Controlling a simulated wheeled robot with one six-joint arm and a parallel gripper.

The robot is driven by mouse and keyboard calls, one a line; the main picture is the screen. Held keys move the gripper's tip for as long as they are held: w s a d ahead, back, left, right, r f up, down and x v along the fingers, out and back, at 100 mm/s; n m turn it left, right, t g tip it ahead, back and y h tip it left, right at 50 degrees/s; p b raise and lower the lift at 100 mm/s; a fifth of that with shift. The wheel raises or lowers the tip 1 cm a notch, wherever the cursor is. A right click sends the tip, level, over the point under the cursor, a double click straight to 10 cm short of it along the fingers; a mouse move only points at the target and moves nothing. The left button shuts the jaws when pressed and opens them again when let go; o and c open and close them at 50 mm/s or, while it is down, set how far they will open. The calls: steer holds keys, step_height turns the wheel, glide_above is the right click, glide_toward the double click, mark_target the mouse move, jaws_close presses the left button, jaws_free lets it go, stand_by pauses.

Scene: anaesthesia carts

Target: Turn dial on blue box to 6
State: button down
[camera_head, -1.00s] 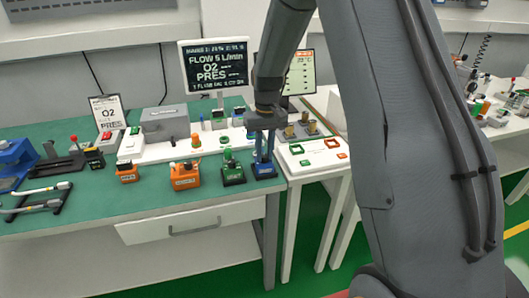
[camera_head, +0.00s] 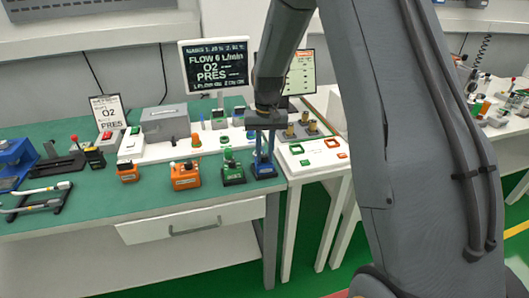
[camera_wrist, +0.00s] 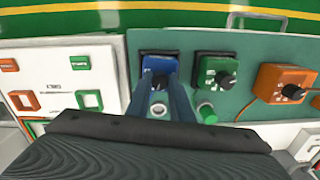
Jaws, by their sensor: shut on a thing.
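The blue box (camera_head: 265,170) sits at the right front corner of the green bench top. It also shows in the wrist view (camera_wrist: 152,66), between my two blue fingers. My gripper (camera_head: 263,154) points straight down over it and is shut on the dial on its top. The fingers hide most of the dial, so its pointer and numbers cannot be read. The fingertips also show in the wrist view (camera_wrist: 160,80). The monitor (camera_head: 215,66) behind the bench reads "FLOW 6 L/min", "O2 PRES".
A green box (camera_head: 232,174) with a dark knob stands close to the left of the blue box. An orange box (camera_head: 185,178) and a smaller orange box (camera_head: 127,174) stand farther left. A white table (camera_head: 310,160) with coloured frames adjoins on the right.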

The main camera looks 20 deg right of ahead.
mark_target(265, 156)
steer(key=shift+m, duration=0.3)
stand_by(1.0)
steer(key=c, duration=1.6)
jaws_free()
steer(key=shift+o, duration=0.2)
steer(key=shift+d+r+b, duration=0.1)
steer(key=shift+r+b, duration=0.95)
steer(key=shift+r, duration=2.9)
steer(key=s+f+n, duration=0.1)
steer(key=s+f, duration=0.1)
steer(key=s, duration=1)
steer(key=s+f+n+t, duration=0.1)
steer(key=s, duration=1.2)
steer(key=shift+a+f, duration=0.3)
steer(key=shift+f, duration=0.05)
